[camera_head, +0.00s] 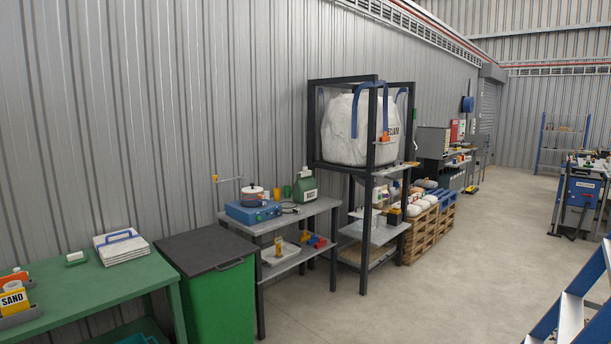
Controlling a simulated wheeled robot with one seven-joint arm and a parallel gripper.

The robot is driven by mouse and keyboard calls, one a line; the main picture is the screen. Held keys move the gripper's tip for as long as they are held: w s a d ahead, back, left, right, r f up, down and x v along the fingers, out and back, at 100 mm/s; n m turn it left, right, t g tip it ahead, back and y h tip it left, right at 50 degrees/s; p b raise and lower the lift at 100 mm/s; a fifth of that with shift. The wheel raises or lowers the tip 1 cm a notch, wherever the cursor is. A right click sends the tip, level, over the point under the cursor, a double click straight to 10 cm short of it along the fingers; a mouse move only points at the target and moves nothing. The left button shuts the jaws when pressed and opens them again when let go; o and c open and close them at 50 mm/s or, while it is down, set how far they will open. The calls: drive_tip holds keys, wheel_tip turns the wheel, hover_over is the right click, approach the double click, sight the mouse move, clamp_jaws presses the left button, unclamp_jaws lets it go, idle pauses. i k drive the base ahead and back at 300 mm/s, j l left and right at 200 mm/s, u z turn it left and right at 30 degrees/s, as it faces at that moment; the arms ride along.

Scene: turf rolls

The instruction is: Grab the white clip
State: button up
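I cannot surely make out a white clip. A small white and green object (76,258) lies on the green table (95,285) at the left; it is too small to tell whether it is the clip. To its right on the same table lies a stack of white sheets or cloths (122,250) with a blue handle-like piece on top. My gripper is not in view.
A green bin (218,305) with a dark lid stands right of the table. Beyond it is a grey shelf bench (285,222) with a blue appliance (252,211). A blue frame (570,310) stands at the lower right. The floor (440,300) between is clear.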

sight(306, 172)
drive_tip(key=i+u, duration=0.1)
drive_tip(key=i, duration=0.55)
drive_tip(key=i+l+u, duration=0.1)
drive_tip(key=i, duration=0.5)
drive_tip(key=i+z, duration=0.1)
drive_tip(key=i, duration=0.6)
drive_tip(key=i+j, duration=0.15)
drive_tip(key=i, duration=0.5)
drive_tip(key=i+l+z, duration=0.1)
drive_tip(key=i+z, duration=0.6)
drive_tip(key=i+j+z, duration=0.1)
drive_tip(key=i+z, duration=0.2)
drive_tip(key=i, duration=0.15)
drive_tip(key=i+u, duration=0.25)
drive_tip(key=i, duration=0.25)
drive_tip(key=i+l+u, duration=0.2)
drive_tip(key=i, duration=0.3)
drive_tip(key=i+j+u, duration=0.15)
drive_tip(key=i+u, duration=0.15)
drive_tip(key=u, duration=0.15)
drive_tip(key=i+u, duration=0.3)
drive_tip(key=u, duration=0.15)
drive_tip(key=i+u, duration=0.3)
drive_tip(key=u, duration=0.15)
drive_tip(key=i+l+u, duration=0.15)
drive_tip(key=i+u, duration=0.3)
drive_tip(key=k, duration=0.1)
